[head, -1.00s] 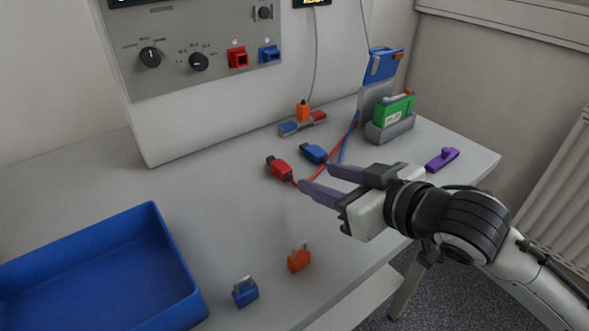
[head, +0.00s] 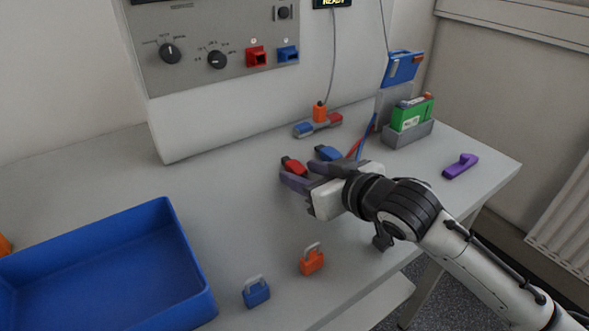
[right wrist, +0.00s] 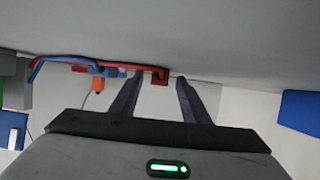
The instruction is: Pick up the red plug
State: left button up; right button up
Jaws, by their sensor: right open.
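The red plug (head: 294,166) lies on the grey table in front of the cycler. In the head view my right gripper (head: 299,176) is low over the table, with its fingers at the plug and partly hiding it. In the right wrist view the red plug (right wrist: 160,76) shows between the tips of the two spread fingers (right wrist: 156,90). The jaws are open and I see no grip on the plug. The blue plug (head: 328,153) lies just behind and to the right. My left gripper is out of view.
A blue tray (head: 190,262) stands at the front left. A blue padlock (head: 256,293) and an orange padlock (head: 312,261) stand near the front edge. A green battery (head: 412,114) sits in a grey holder, and a purple object (head: 461,166) lies at right.

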aim_at(300, 172)
grip_shut()
notch_tip(300, 172, up, 10)
jog(key=p, duration=0.1)
dwell(0.5)
jog(key=w+a+r+m+y+b, duration=0.1)
jog(key=w+r+m+y, duration=0.2)
jog(key=m, duration=0.3)
jog(key=w+a+r+m+g+y+b, duration=0.1)
jog(key=w+a+r+m+y, duration=0.1)
jog(key=w+m, duration=0.4)
jog(key=shift+w+r+m+y, duration=0.2)
jog(key=shift+r+m+y, duration=0.55)
jog(key=shift+y, duration=0.45)
